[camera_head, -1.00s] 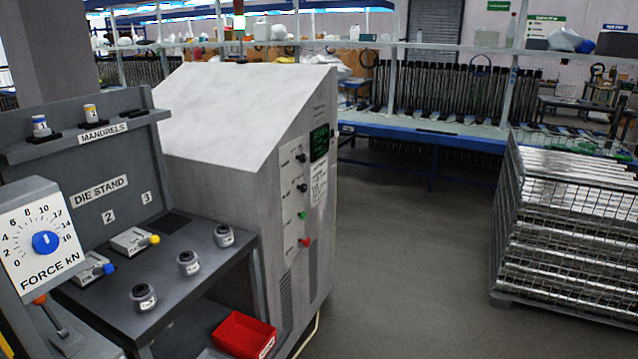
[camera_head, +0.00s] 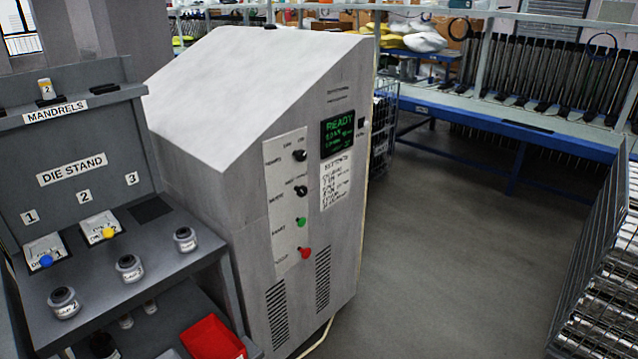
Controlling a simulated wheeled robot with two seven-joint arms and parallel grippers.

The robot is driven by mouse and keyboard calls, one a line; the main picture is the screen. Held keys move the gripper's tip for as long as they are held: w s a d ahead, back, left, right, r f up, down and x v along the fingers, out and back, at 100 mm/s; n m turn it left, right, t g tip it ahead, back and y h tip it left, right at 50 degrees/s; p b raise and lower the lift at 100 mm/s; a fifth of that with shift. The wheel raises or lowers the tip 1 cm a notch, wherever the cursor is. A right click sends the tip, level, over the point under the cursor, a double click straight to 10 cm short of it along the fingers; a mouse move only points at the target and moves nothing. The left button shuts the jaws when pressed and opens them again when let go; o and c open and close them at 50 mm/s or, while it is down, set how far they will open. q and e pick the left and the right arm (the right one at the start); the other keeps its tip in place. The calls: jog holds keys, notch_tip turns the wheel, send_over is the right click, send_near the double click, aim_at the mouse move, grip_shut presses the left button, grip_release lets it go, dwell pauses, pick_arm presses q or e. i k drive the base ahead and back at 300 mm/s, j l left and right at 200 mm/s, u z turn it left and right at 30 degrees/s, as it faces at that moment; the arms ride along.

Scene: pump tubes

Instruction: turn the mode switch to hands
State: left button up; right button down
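The control panel (camera_head: 284,228) is a pale upright strip on the grey machine's (camera_head: 240,200) side. It carries two black knobs, an upper one (camera_head: 299,155) and a lower one (camera_head: 301,190). Below them are a green button (camera_head: 300,221) and a red button (camera_head: 305,252). The labels beside the knobs are too small to read surely, so I cannot tell which way either knob is set. A screen (camera_head: 337,133) right of the panel reads READY in green. Neither of my grippers is in the picture.
The die stand (camera_head: 70,205) stands left of the machine, with several small cylinders on its shelf and a red bin (camera_head: 212,340) below. A mesh crate of tubes (camera_head: 600,290) stands at the right. The floor (camera_head: 440,260) between is clear.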

aim_at(302, 190)
jog(key=i+l+u, duration=0.1)
jog(key=l, duration=0.3)
jog(key=i+l+u, duration=0.1)
jog(key=l, duration=0.3)
jog(key=i+l+u, duration=0.1)
jog(key=l, duration=0.35)
jog(key=i+l+u, duration=0.1)
jog(key=l, duration=0.3)
jog(key=i+l+u, duration=0.1)
jog(key=l, duration=0.35)
jog(key=i+l+u, duration=0.1)
jog(key=l, duration=0.75)
jog(key=i+l+u, duration=0.1)
jog(key=l, duration=0.75)
